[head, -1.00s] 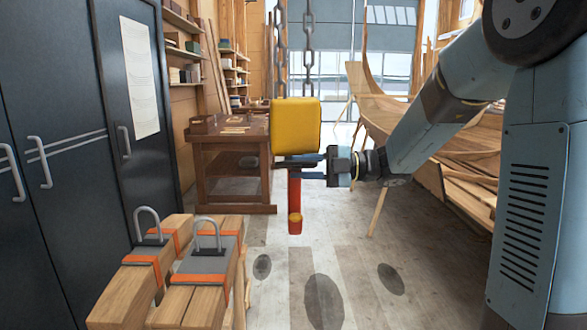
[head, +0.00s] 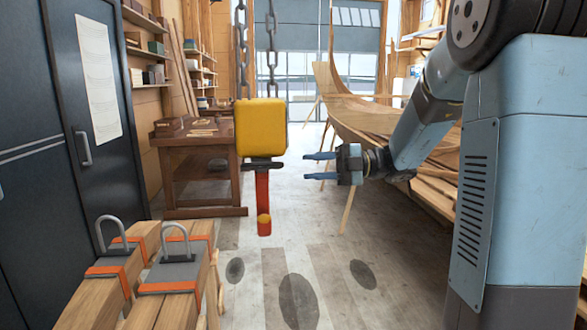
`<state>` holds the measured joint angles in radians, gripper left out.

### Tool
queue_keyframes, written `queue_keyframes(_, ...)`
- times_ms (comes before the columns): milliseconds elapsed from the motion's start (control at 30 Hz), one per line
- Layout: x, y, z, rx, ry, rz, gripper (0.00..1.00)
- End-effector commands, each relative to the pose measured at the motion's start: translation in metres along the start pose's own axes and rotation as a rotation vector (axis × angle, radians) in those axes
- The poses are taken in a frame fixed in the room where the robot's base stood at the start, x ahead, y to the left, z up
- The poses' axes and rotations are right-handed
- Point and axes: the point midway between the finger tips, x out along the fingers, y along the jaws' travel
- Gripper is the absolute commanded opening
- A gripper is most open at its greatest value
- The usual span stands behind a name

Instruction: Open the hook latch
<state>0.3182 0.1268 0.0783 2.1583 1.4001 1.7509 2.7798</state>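A yellow hoist block (head: 261,127) hangs in mid-air from two chains. Below it is a dark crosspiece (head: 262,165), and under that a red bar-like hook (head: 263,200) with a small orange knob (head: 264,222) at its lower end. The hook is seen edge-on, so I cannot make out its latch or tell whether it is open. My gripper (head: 306,166) is to the right of the hook, at about the crosspiece's height. Its two blue fingers point left, spread apart with nothing between them. A gap shows between the fingertips and the crosspiece.
Timber beams (head: 95,292) with grey shackles and orange straps stand at the lower left. A brown workbench (head: 197,170) is behind the hoist. A wooden hull (head: 385,120) is at the right, behind my arm. Clear floor (head: 330,262) lies below the hook.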

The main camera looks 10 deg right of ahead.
Motion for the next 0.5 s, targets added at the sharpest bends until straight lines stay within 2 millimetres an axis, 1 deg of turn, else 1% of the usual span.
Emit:
queue_keyframes(33, -0.008, 0.0, 0.001, 0.0, -0.003, 0.001, 0.35)
queue_keyframes(200, -0.025, 0.0, 0.0, -0.001, -0.001, 0.0, 0.35)
queue_keyframes(300, -0.03, 0.0, 0.0, -0.001, -0.001, 0.0, 0.35)
queue_keyframes(500, -0.031, 0.0, 0.0, -0.001, 0.0, 0.0, 0.35)
